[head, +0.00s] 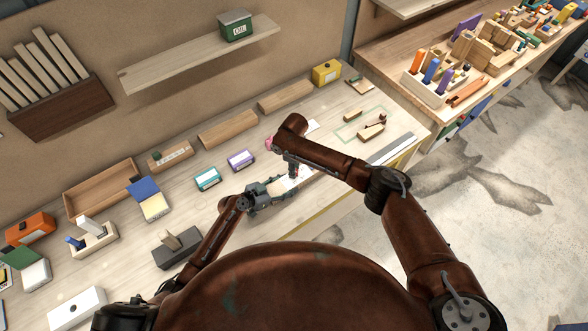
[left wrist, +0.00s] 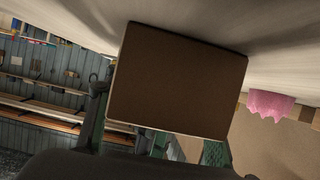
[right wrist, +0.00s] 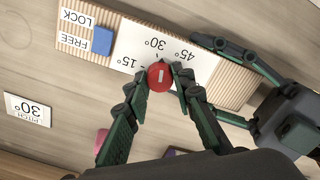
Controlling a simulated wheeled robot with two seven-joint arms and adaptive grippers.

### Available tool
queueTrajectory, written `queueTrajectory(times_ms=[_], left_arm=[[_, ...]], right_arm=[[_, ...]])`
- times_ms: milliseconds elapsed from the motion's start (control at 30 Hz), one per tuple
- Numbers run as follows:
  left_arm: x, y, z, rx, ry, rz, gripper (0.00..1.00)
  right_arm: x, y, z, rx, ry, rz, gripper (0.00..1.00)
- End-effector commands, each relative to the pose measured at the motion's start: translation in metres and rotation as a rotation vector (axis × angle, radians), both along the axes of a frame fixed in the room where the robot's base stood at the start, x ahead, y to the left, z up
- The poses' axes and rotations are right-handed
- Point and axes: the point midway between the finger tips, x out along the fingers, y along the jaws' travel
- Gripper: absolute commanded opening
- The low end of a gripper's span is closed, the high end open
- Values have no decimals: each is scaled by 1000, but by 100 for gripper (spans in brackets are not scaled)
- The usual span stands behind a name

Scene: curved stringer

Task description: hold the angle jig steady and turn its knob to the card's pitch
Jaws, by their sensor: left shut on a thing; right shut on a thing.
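The angle jig, a ribbed wooden block (right wrist: 232,85), carries a white plate marked 15°, 30° and 45° and a round red knob (right wrist: 160,77). The knob's white line runs roughly up the picture, toward the 30° mark; exact alignment is unclear. My right gripper (right wrist: 164,70) is shut on the knob, one finger each side. A blue slider (right wrist: 102,41) sits level with FREE. The pitch card (right wrist: 27,110) reads 30°. My left gripper (head: 283,193) is shut on the jig's end; a brown block face (left wrist: 177,80) fills its wrist view. The arms largely hide the jig in the head view.
A purple box (head: 241,160) and a teal box (head: 207,178) stand left of the jig. A pink object (left wrist: 268,104) is nearby. Small wooden pieces (head: 371,131) lie to the right, and a dark grey block (head: 178,250) stands at the lower left.

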Motion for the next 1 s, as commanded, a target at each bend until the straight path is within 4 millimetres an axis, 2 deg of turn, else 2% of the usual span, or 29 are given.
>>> queueTrajectory(times_ms=[400,1000], left_arm=[[0,1,0,1,0,1,5],[0,1,0,1,0,1,5]], right_arm=[[0,-1,0,-1,0,231,0],[0,0,0,-1,-1,280,0]])
